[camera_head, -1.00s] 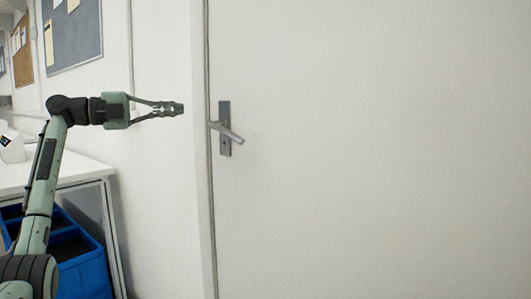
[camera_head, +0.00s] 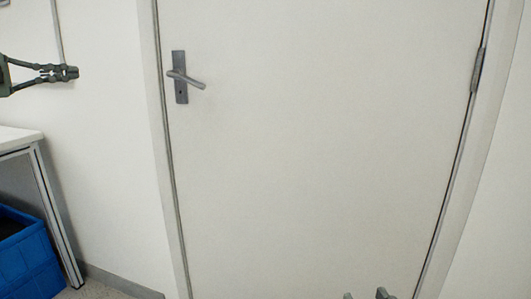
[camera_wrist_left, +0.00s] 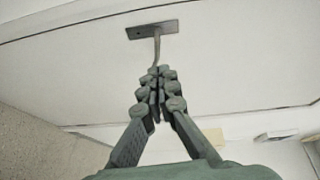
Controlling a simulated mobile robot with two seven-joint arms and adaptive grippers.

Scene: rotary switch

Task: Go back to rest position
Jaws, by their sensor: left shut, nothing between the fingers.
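My left gripper (camera_head: 68,73) is at the upper left of the head view, in front of the white wall. Its fingers are closed together with nothing between them. It is apart from the door handle, to the handle's left in the picture. The left wrist view also shows the closed fingertips (camera_wrist_left: 160,88), with the handle beyond them. Two dark tips at the bottom edge of the head view look like part of my right gripper (camera_head: 367,296); the remainder is cut off.
A white door (camera_head: 320,130) with a grey lever handle (camera_head: 188,79) fills the middle and looks closed. A hinge (camera_head: 477,70) shows at its right. A white table (camera_head: 16,138) and a blue crate (camera_head: 28,262) stand at the left. No rotary switch is visible.

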